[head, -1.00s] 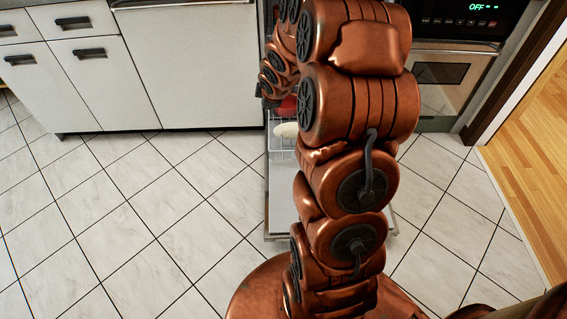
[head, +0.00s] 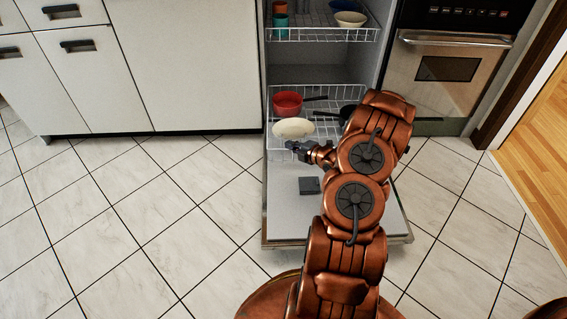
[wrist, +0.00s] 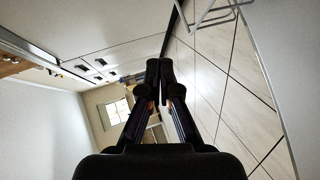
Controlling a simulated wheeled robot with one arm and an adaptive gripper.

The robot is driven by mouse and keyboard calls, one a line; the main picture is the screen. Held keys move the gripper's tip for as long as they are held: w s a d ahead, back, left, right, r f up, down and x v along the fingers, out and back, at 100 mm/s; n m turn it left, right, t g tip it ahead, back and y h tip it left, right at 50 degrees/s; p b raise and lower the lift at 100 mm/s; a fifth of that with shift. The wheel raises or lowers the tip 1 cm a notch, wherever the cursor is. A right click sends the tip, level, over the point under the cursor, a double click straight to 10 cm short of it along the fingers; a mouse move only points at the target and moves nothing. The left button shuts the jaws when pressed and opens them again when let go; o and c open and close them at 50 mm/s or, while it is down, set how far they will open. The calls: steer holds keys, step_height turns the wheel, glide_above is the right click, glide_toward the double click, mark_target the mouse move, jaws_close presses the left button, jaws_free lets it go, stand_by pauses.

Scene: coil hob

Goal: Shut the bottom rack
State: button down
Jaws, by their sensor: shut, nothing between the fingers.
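The dishwasher's door (head: 285,225) is folded down open. The bottom rack (head: 325,130) is a white wire rack standing out over the door's inner end. It holds a red pot (head: 288,103), a pale oval plate (head: 293,128) and a dark pan (head: 347,111) partly hidden by my arm. My gripper (head: 291,147) is shut and empty, close to the rack's front edge at its left side; I cannot tell whether it touches. In the wrist view my fingers (wrist: 160,70) are together, and white rack wire (wrist: 215,14) shows at upper right, apart from them.
The top rack (head: 320,34) holds bowls and cups above. A dark square piece (head: 309,185) is on the door's inner face. White cabinets (head: 185,70) stand left, an oven (head: 447,75) right. The tiled floor (head: 140,225) left of the door is clear.

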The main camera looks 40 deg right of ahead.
steer(key=s+f+t+b, duration=0.1)
steer(key=s+f, duration=0.1)
steer(key=f, duration=0.1)
steer(key=s+f+n+t+b, duration=0.1)
steer(key=s+f+b, duration=0.1)
steer(key=f, duration=0.1)
steer(key=s+f+t+y+b, duration=0.1)
steer(key=s+f, duration=0.1)
steer(key=f, duration=0.1)
steer(key=shift+s+a+f+n+b, duration=0.2)
steer(key=shift+s+n+b, duration=0.1)
steer(key=shift+s, duration=0.1)
steer(key=shift+s+a+f, duration=0.1)
steer(key=shift+s+f, duration=0.1)
steer(key=shift+s, duration=0.2)
steer(key=b, duration=0.5)
glide_toward(277, 150)
steer(key=w+a, duration=0.3)
steer(key=shift+w+d+f+b, duration=0.1)
steer(key=shift+w+d+b, duration=0.45)
steer(key=shift+w, duration=0.25)
steer(key=shift+w+d+f+b, duration=0.1)
steer(key=shift+w+d+b, duration=0.35)
steer(key=shift+w, duration=0.3)
steer(key=shift+w, duration=0.1)
